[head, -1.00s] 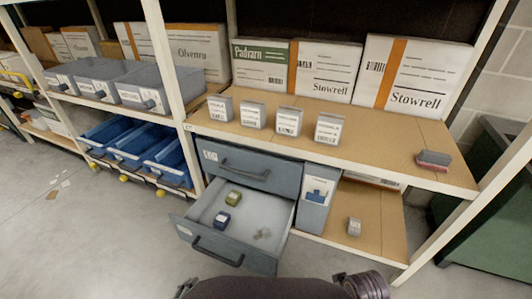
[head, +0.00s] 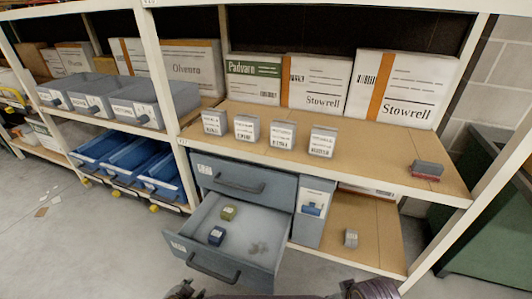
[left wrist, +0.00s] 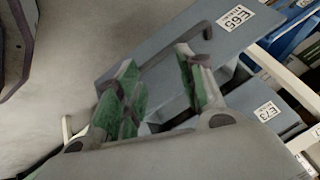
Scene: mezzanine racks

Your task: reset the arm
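In the left wrist view my left gripper (left wrist: 157,62) is open, its green-padded fingers apart with nothing between them. The grey drawer front (left wrist: 222,42) with its dark bar handle (left wrist: 150,62) lies beyond the fingertips; I cannot tell whether they touch it. In the head view only a dark bit of a gripper shows at the bottom edge, below the open drawer (head: 172,244). A dark piece of my arm also shows at the bottom right of centre. My right gripper cannot be made out.
The shelf (head: 380,165) carries several small grey boxes and a red-and-grey item (head: 427,170). Blue bins (head: 135,158) stand left. Floor at left is mostly clear.

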